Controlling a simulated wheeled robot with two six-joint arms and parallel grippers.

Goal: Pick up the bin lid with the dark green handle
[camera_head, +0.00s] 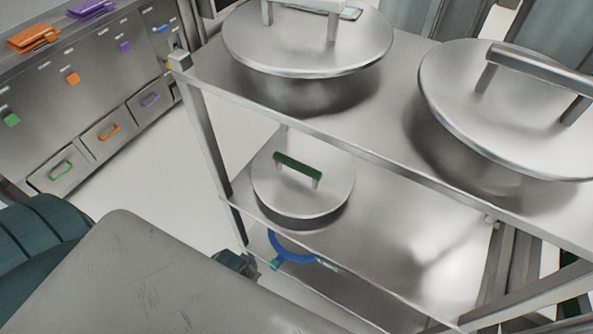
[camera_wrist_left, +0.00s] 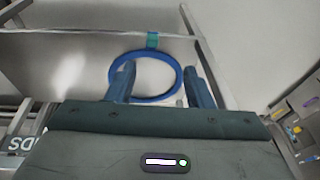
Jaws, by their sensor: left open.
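The round steel bin lid (camera_head: 318,199) with the dark green handle (camera_head: 297,168) sits on a shelf below the cart's top, in the head view. Its handle stands up from the middle of the disc, and nothing grips it. I cannot make out this lid in the left wrist view. My left gripper (camera_wrist_left: 158,70) is open, with two blue fingers apart. In the head view, a small dark teal part below and left of the lid seems to belong to it; its fingers are hidden there. My right gripper is not in view.
Two larger steel lids (camera_head: 308,55) (camera_head: 450,100) with grey handles rest on the cart's top shelf (camera_head: 390,140). A blue ring (camera_head: 290,250) is below the green-handled lid; it also shows beyond my fingers in the wrist view (camera_wrist_left: 146,98). Cabinets (camera_head: 85,65) stand left.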

